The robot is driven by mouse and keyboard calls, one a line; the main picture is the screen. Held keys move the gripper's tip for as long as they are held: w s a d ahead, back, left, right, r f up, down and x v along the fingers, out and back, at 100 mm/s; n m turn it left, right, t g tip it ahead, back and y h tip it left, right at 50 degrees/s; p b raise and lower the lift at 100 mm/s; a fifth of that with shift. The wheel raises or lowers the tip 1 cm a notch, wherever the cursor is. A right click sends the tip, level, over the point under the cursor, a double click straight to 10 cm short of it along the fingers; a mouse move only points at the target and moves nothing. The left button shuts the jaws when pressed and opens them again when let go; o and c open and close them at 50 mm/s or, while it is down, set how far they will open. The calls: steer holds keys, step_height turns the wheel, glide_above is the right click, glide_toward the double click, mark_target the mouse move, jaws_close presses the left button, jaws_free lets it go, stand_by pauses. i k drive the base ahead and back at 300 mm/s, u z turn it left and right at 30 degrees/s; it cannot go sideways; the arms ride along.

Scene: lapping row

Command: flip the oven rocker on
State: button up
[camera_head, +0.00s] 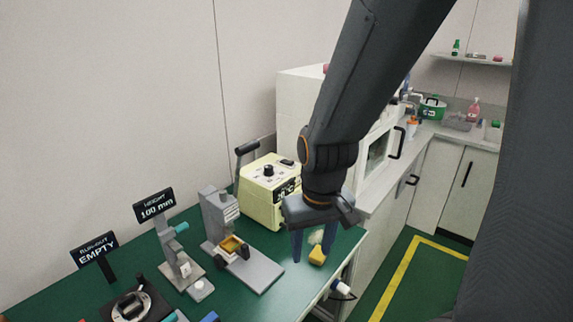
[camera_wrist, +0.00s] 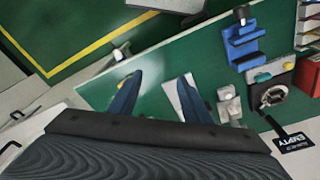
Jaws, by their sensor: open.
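The oven appears to be the cream box (camera_head: 262,190) at the back of the green bench in the head view. A round black knob (camera_head: 268,170) sits on its sloped top, with a dark display on its front partly hidden by my arm. A small black piece (camera_head: 287,162) beside the knob may be the rocker; its position cannot be read. My gripper (camera_head: 311,254) points down over the bench, in front and to the right of the oven, its blue fingers apart and empty. In the wrist view my open fingers (camera_wrist: 160,76) show over green bench top; the oven is not seen there.
A grey stand with a flat base (camera_head: 254,271) is left of my gripper. A small yellow block (camera_head: 318,256) shows by the fingers. Left are a smaller gauge stand (camera_head: 178,262), a "100 mm" sign (camera_head: 154,205) and an "EMPTY" sign (camera_head: 95,250). A white cabinet (camera_head: 300,105) stands behind.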

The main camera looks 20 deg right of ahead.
mark_target(285, 161)
steer(key=k, duration=0.6)
steer(key=z, duration=0.45)
steer(key=i, duration=1.3)
steer(key=u, duration=0.45)
